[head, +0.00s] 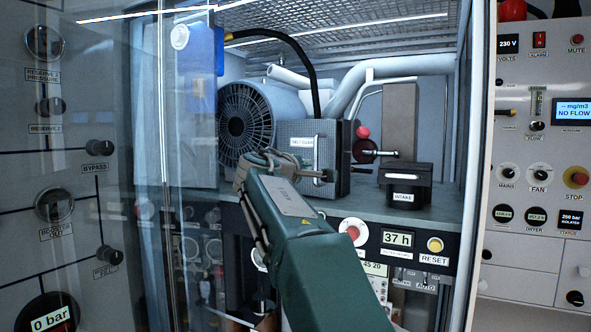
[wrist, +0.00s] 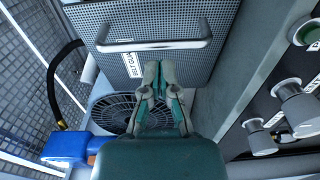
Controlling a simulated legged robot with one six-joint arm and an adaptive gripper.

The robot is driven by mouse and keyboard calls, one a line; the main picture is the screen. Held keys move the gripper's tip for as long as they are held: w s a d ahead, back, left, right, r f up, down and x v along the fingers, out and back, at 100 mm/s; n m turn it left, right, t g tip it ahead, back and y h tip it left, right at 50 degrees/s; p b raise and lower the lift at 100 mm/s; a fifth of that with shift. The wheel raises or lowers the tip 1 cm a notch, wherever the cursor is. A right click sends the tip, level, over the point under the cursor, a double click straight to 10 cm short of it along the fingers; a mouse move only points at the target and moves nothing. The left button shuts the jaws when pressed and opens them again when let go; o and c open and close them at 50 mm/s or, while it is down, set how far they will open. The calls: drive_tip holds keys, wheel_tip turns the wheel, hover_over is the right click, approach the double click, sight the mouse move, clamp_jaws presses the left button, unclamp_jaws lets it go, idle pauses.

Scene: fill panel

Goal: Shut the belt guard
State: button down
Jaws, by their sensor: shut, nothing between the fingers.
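The belt guard (head: 298,130) is a grey perforated panel with a white label and a metal bar handle (head: 317,153). It stands in the cabinet, right of the round fan grille (head: 245,122). In the wrist view the guard (wrist: 188,18) fills the top middle, with its handle (wrist: 155,45) running across. My gripper (head: 262,160) is shut and empty in front of the fan and guard. In the wrist view its fingertips (wrist: 158,68) lie just below the handle, beside the label. I cannot tell whether they touch the guard. My gripper hides the guard's lower left part.
A transparent door panel (head: 150,120) stands at left. A black intake box (head: 405,185) sits right of the guard on the shelf. A black hose (head: 300,55) arches above. Below the shelf edge are a red button (head: 352,232) and a yellow reset button (head: 435,244).

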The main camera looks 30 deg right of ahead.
sight(328, 163)
drive_tip(key=shift+x, duration=1.15)
drive_tip(key=shift+s+d, duration=0.1)
drive_tip(key=shift+s, duration=0.05)
drive_tip(key=d, duration=0.3)
drive_tip(key=shift+d, duration=0.25)
drive_tip(key=shift+a, duration=0.1)
drive_tip(key=shift+s, duration=0.1)
